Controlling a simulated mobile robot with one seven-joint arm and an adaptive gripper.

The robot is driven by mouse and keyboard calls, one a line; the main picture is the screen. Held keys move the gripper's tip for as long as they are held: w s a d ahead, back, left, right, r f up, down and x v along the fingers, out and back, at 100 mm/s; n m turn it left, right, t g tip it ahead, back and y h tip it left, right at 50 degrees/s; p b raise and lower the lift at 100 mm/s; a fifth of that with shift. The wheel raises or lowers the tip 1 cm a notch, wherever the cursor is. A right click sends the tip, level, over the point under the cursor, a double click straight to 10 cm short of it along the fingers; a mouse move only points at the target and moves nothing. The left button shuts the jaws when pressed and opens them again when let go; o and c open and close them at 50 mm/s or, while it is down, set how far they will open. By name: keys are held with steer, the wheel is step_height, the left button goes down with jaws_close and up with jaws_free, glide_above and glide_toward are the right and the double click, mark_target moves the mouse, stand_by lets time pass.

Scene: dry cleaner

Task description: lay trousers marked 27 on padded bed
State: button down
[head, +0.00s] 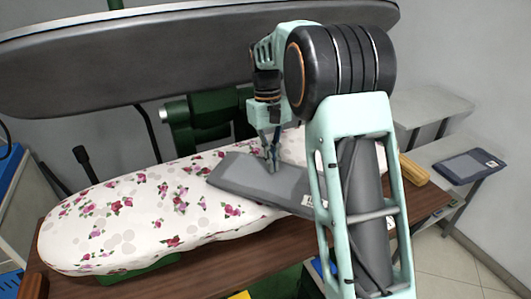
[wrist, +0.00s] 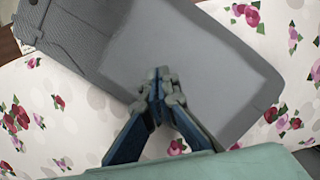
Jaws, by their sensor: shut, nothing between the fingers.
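Grey folded trousers (head: 240,178) lie on the flowered padded bed (head: 100,220), at its right part. A small white label shows at their right end, partly hidden by my arm; I cannot read its number. My gripper (head: 273,165) points down at the middle of the trousers, its fingers shut and empty. In the wrist view the closed fingertips (wrist: 160,88) are over the grey cloth (wrist: 205,65), with the flowered cover (wrist: 60,115) around it. I cannot tell whether the tips touch the cloth.
A large grey press head (head: 150,55) hangs raised above and behind the bed. A wooden table (head: 215,283) runs under the bed. On the right, dark blue folded trousers (head: 465,167) with a white tag lie on a grey stand. A yellow-brown roll (head: 413,170) sits beside my arm.

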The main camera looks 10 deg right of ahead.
steer(key=shift+w+a, duration=0.25)
steer(key=shift+w, duration=0.5)
steer(key=shift+w+a, duration=0.2)
steer(key=shift+w, duration=0.6)
steer(key=shift+w+a, duration=0.25)
steer(key=shift+w, duration=0.5)
